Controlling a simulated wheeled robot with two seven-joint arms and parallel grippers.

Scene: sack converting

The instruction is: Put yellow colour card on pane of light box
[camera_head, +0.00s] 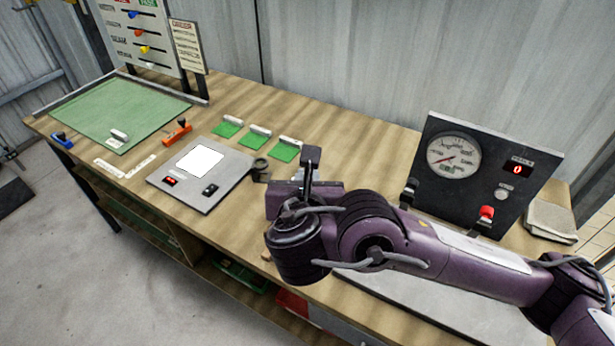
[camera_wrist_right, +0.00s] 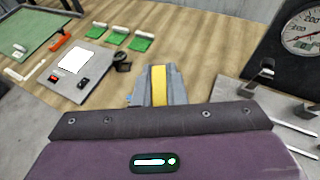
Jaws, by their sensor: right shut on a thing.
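The light box (camera_head: 225,188) lies flat on the bench, left of centre in the head view, with a bright white pane (camera_head: 200,160) and two small dark controls on its front. The wrist view also shows its pane (camera_wrist_right: 75,61). My right gripper (camera_head: 311,165) is to the right of the light box, apart from it. In the wrist view the yellow colour card (camera_wrist_right: 159,85) shows as a narrow yellow strip between the grey fingers, which are shut on it. In the head view I cannot make out the card. My left gripper is not in view.
A small black loupe (camera_head: 260,166) stands beside the light box's right edge. Several green pads (camera_head: 261,138) lie behind it. An orange tool (camera_head: 178,131) and a green mat (camera_head: 108,108) are to the left. A black gauge panel (camera_head: 480,175) stands at right.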

